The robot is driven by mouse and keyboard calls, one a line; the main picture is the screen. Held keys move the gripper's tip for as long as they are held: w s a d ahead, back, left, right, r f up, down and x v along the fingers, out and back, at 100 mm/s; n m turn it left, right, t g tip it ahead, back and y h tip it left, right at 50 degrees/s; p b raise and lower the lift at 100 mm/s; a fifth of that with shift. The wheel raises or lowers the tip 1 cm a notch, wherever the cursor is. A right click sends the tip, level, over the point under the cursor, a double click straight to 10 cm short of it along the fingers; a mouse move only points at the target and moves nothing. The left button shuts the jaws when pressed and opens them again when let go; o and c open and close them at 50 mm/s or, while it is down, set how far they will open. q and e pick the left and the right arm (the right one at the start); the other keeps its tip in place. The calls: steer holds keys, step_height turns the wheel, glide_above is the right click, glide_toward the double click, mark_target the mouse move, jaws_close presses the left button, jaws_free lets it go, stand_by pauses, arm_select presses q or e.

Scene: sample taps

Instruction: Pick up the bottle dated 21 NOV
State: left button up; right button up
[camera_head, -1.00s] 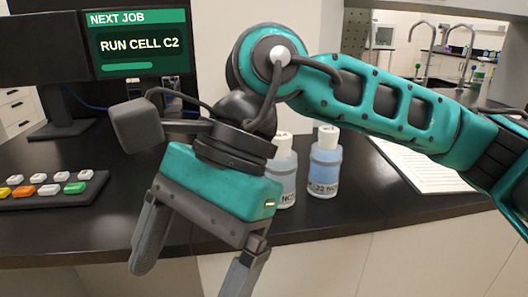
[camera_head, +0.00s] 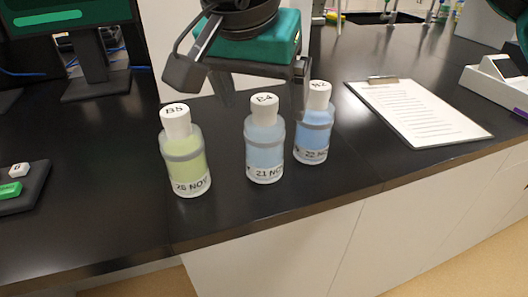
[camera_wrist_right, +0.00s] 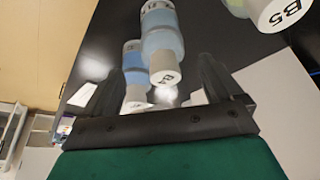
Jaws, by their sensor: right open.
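The bottle dated 21 NOV (camera_head: 265,150) stands upright on the black counter, with pale blue liquid and a white cap. It is the middle one of three in the head view. In the right wrist view this bottle (camera_wrist_right: 161,35) shows cap towards the camera, in line with the gap between the fingers. My right gripper (camera_head: 277,92) is open and empty, pointing down over and behind the bottle's cap. The fingers also show in the right wrist view (camera_wrist_right: 160,80). They look apart from the bottle. My left gripper is not in view.
A yellow-green bottle dated 26 NOV (camera_head: 185,155) stands to the left. A blue bottle dated 22 NOV (camera_head: 313,130) stands close on the right, partly behind the finger. A clipboard (camera_head: 415,110) lies further right. A button panel (camera_head: 20,190) is at left. The counter's front is clear.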

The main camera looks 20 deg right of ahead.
mark_target(265, 118)
steer(key=b+x, duration=0.1)
steer(key=x, duration=0.4)
steer(key=shift+w+f, duration=0.35)
steer(key=c, duration=1.6)
steer(key=shift+c, duration=0.4)
steer(key=shift+r, duration=0.15)
